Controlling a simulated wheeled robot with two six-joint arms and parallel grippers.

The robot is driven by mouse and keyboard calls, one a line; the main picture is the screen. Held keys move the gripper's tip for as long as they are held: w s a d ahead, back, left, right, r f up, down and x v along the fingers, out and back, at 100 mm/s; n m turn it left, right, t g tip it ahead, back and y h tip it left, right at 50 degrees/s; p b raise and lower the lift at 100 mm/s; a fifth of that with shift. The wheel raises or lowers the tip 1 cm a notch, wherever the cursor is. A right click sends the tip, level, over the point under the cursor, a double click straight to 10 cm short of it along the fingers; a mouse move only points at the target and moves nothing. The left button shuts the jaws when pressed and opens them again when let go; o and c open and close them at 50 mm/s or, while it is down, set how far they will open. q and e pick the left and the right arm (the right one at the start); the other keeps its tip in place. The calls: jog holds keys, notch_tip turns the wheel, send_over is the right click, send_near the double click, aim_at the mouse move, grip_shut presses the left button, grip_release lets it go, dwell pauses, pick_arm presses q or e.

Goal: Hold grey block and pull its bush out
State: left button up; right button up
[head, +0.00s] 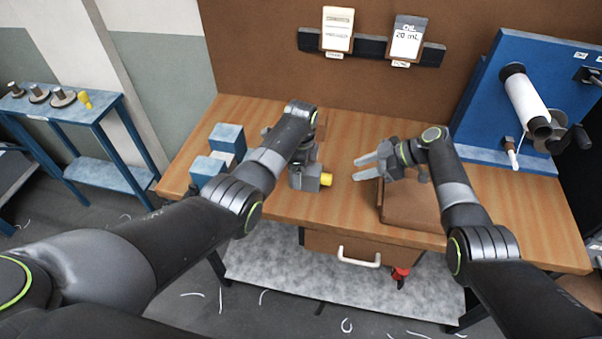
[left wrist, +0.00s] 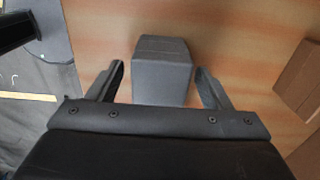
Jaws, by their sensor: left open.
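The grey block (head: 304,178) stands on the wooden table, with its yellow bush (head: 326,179) sticking out on the right side. My left gripper comes down over the block from above; in the left wrist view the left gripper (left wrist: 159,78) is open, with one finger on each side of the grey block (left wrist: 163,70). A gap shows beside the block at each finger. The bush is not seen in the left wrist view. My right gripper (head: 356,169) is open and empty, to the right of the bush, with its fingers pointing left toward it.
A brown box-like object (head: 412,208) lies under my right gripper. Blue blocks (head: 226,139) stand on the table's left. A blue panel with a white roll (head: 524,99) stands at the right. A blue side table (head: 75,117) holds spools and a yellow piece.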

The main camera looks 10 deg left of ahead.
pick_arm(q)
jog(key=shift+f, duration=1)
jog(key=c, duration=1.4)
